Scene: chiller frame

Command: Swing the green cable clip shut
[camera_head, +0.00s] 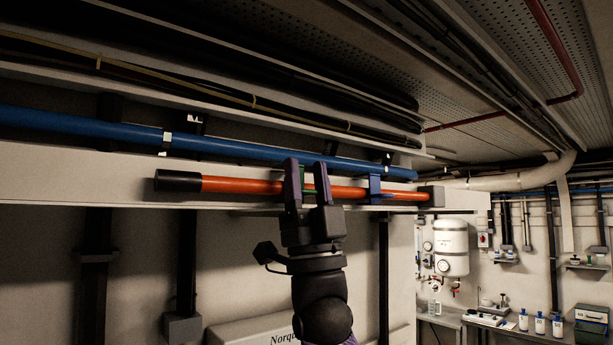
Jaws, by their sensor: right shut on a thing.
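The green cable clip (303,174) shows only as a thin strip of green between the fingers of my right gripper (307,172). The gripper reaches up from below and is shut on the clip, in front of the orange cable (243,186). The fingers hide most of the clip, so I cannot tell how far it is swung. The orange cable runs along the pale ledge, with a black end (178,181) at the left and a grey block (431,196) at the right. My left gripper is not in view.
A blue clip (375,188) sits around the orange cable to the right of my gripper. A blue pipe (80,127) runs just above and behind. Black cables lie on a tray higher up. Open room lies at the right, before a white tank (452,247) and benches.

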